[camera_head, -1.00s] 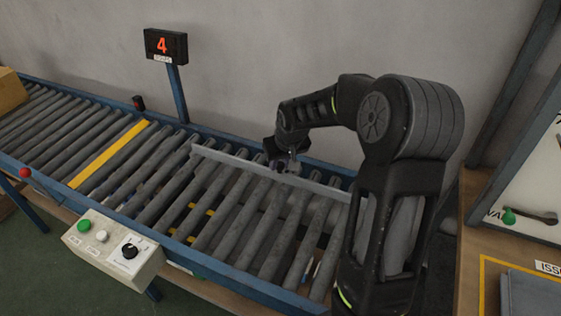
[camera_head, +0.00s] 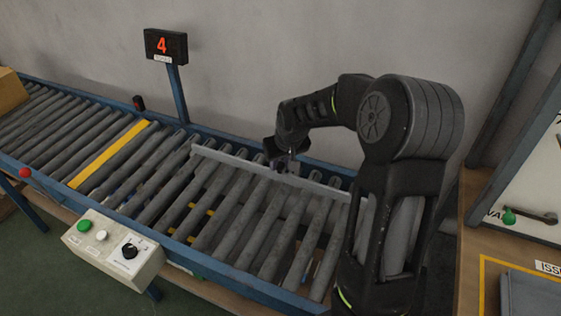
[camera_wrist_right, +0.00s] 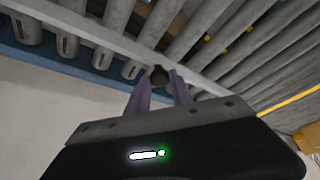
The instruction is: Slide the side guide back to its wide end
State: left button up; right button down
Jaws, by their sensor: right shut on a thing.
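The side guide is a long grey rail (camera_head: 226,158) lying along the far side of the roller conveyor in the head view. It also crosses the top of the right wrist view (camera_wrist_right: 95,33). A dark round knob (camera_wrist_right: 159,74) stands at the rail. My right gripper (camera_head: 285,166) is at the rail's middle. In the right wrist view its two purple-grey fingers (camera_wrist_right: 162,90) are shut on the knob, one on each side. The lower part of the knob is hidden. My left gripper is not in view.
The conveyor's blue far edge (camera_head: 325,168) runs close behind the rail, with a wall beyond. A control box (camera_head: 114,246) is on the near edge. A display reading 4 (camera_head: 165,46) stands on a post. A wooden table (camera_head: 475,240) is at right.

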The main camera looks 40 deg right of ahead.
jog(key=w+d, duration=0.4)
jog(key=d, duration=0.4)
jog(key=shift+r, duration=0.15)
jog(key=c, duration=1.3)
grip_release()
jog(key=shift+o, duration=0.8)
jog(key=shift+a, duration=0.1)
jog(key=d+v, duration=0.1)
jog(key=v, duration=0.6)
jog(key=shift+a+r+b, duration=0.3)
jog(key=shift+a+b, duration=0.05)
jog(key=shift+a, duration=0.2)
jog(key=shift+s, duration=0.1)
